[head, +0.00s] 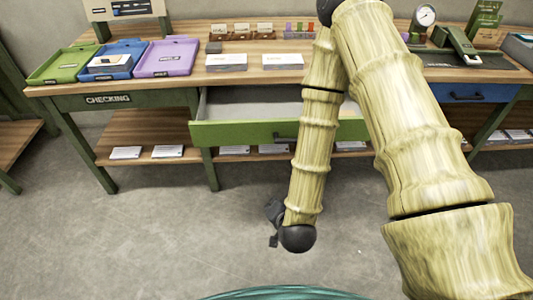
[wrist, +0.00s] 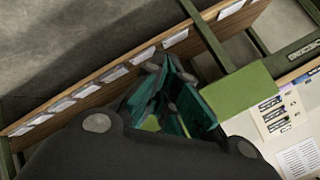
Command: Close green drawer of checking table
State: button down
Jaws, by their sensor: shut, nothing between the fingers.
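The checking table (head: 70,103) has a wooden top, a dark green frame and a "CHECKING" label on its front. Its green drawer (head: 235,133) is pulled out, with the grey inside showing; my arm hides the right part of its front. The dark handle (head: 284,137) is partly behind my arm. In the wrist view the green drawer front (wrist: 240,90) is to the right of my gripper (wrist: 168,82), whose teal fingers are shut and empty. In the head view my gripper is mostly hidden behind my arm, in front of and below the drawer.
Green (head: 60,66), blue (head: 112,74) and purple (head: 168,58) trays stand on the tabletop at the left, with paper stacks (head: 226,62) beside them. A blue drawer (head: 470,93) is at the right. A lower shelf (head: 135,143) holds papers. The floor in front is clear.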

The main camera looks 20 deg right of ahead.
aim_at(266, 134)
jog(key=w+r+m+t+h+b, duration=0.2)
jog(key=w+m+b, duration=0.3)
jog(key=b, duration=0.4)
jog(key=w+d+r+m+t+h+b, duration=0.1)
jog(key=w+r+m+t+b, duration=0.3)
jog(key=b, duration=0.6)
jog(key=shift+w+d+m+t+h, duration=0.25)
jog(key=shift+w+m+t+h, duration=0.2)
jog(key=shift+m+t+h, duration=0.25)
jog(key=w+b, duration=0.1)
jog(key=b, duration=0.3)
jog(key=shift+d, duration=0.1)
jog(key=b+x, duration=0.4)
jog(key=x, duration=0.7)
jog(key=shift+w+r, duration=0.2)
